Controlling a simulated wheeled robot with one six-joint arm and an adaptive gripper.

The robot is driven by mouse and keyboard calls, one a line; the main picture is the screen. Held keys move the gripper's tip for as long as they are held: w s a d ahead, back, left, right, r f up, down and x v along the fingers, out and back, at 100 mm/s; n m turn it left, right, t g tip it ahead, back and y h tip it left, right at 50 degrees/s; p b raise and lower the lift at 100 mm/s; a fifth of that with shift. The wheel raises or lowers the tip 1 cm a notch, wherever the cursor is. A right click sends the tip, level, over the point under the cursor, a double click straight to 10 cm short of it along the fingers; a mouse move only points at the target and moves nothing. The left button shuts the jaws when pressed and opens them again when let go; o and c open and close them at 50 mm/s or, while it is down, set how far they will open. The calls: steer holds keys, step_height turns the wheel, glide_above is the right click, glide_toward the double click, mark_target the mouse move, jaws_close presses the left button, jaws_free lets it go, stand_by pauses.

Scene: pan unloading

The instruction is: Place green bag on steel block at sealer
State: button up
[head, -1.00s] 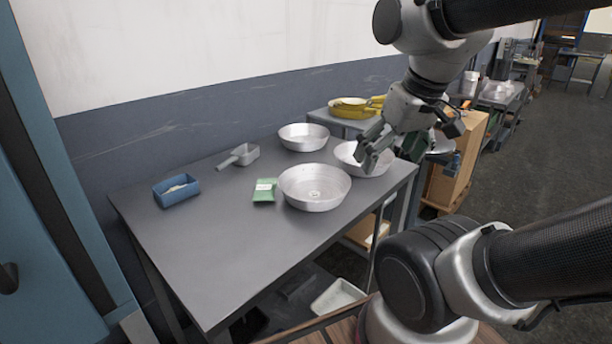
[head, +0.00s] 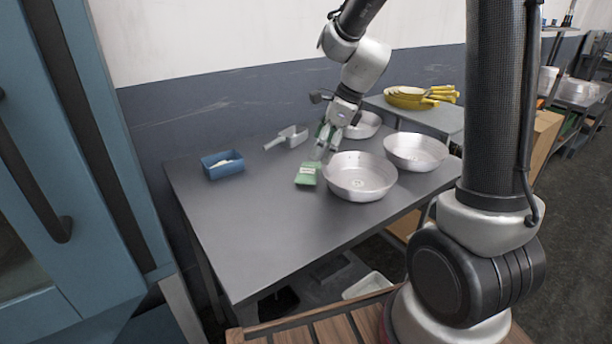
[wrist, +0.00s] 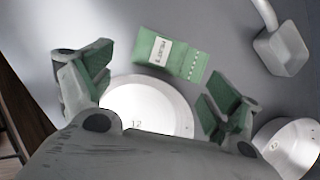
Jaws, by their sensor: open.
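The green bag (head: 307,174) with a white label lies flat on the grey table, left of the nearest round pan. It also shows in the wrist view (wrist: 183,57), beyond and between my open fingers. My gripper (head: 322,148) is open and empty, above the table just behind the bag in the head view. It shows apart from the bag in the wrist view (wrist: 155,85). I do not see a steel block or a sealer in these frames.
Several metal pans, the nearest (head: 360,178) beside the bag, stand on the table (head: 260,225). A scoop (head: 288,138) and a blue tray (head: 222,164) lie farther left. The table's front left is clear.

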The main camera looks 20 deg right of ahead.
mark_target(308, 171)
steer(key=shift+m, duration=0.3)
steer(key=x, duration=0.7)
steer(key=shift+w+a+f, duration=0.15)
steer(key=shift+a+f, duration=0.1)
steer(key=shift+a, duration=0.1)
steer(key=shift+c, duration=0.2)
steer(key=c, duration=1.2)
